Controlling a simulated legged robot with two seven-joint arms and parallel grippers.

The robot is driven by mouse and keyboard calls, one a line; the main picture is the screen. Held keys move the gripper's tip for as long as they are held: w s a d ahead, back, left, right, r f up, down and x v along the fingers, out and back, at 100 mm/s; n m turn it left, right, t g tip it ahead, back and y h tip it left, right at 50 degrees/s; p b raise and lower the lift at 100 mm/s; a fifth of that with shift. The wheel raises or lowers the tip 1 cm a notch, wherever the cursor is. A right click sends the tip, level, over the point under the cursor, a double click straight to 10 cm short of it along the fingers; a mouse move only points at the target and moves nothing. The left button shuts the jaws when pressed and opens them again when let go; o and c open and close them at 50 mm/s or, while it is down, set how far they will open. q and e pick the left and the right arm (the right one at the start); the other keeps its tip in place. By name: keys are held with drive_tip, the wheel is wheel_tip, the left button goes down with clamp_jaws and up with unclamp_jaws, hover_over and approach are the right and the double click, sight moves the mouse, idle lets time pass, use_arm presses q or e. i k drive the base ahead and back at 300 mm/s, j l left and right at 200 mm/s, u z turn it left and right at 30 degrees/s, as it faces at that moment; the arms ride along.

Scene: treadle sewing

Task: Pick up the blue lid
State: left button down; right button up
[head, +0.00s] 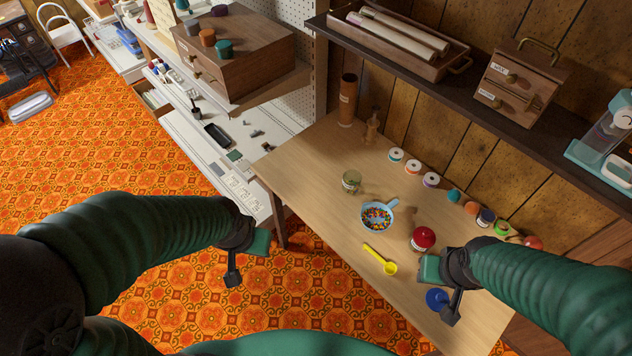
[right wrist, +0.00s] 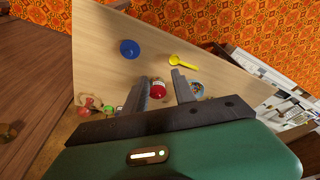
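The blue lid (head: 436,299) is a round blue disc lying on the wooden table (head: 310,165), near its front edge. It also shows in the right wrist view (right wrist: 129,49), beyond the fingertips and left of them. My right gripper (head: 451,312) is above the table beside the lid and partly overlaps it in the head view. In the right wrist view its two fingers (right wrist: 163,76) stand apart with nothing held between them. My left gripper (head: 232,276) hangs over the floor left of the table, seen side-on, so its opening cannot be judged.
Spools (head: 413,166) and small items line the back. A shelf (head: 450,85) overhangs the rear. The table's left part is clear.

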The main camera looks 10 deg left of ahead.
sight(436, 298)
drive_tip(key=l+u, duration=0.3)
drive_tip(key=k+l+u, duration=0.15)
drive_tip(key=l+u, duration=0.15)
drive_tip(key=k+l+u, duration=0.25)
drive_tip(key=i, duration=0.1)
